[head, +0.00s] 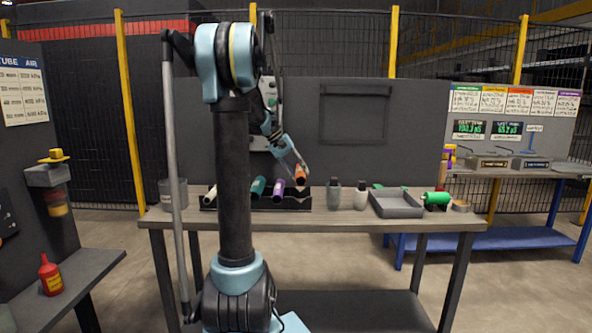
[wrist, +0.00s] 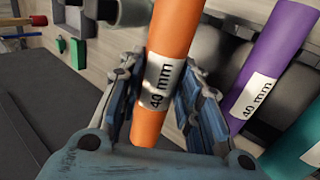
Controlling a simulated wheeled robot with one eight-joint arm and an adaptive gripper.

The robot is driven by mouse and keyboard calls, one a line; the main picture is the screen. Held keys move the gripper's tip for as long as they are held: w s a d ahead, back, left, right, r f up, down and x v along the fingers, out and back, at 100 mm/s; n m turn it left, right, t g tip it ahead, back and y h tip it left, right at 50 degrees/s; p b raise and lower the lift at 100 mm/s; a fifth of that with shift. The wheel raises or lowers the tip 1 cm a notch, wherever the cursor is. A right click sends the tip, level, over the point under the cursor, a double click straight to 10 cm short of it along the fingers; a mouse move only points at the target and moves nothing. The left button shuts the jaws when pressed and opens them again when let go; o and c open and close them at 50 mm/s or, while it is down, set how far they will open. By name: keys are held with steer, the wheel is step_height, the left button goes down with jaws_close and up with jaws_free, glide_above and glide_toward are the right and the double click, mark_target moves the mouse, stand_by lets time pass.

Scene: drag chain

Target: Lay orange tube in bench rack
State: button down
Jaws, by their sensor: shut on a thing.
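The orange tube (head: 299,174) is held at the right end of the black bench rack (head: 297,202) in the head view. In the wrist view the orange tube (wrist: 172,50), labelled 40 mm, passes between the fingers of my gripper (wrist: 170,95). My gripper is shut on it around its label. In the head view my gripper (head: 297,165) is above the rack. The purple tube (head: 279,189), teal tube (head: 258,187) and a cream tube (head: 211,194) lie tilted in the rack. Whether the orange tube touches the rack is unclear.
On the bench (head: 330,219), two bottles (head: 334,195) stand right of the rack, then a grey tray (head: 396,204) and a green roll (head: 436,198). A grey bin (head: 173,194) stands at the left end. A dark panel (head: 345,130) rises behind.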

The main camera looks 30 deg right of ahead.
steer(key=shift+f, duration=3.5)
steer(key=c, duration=1.1)
jaws_free()
steer(key=v, duration=1.2)
steer(key=shift+f, duration=0.1)
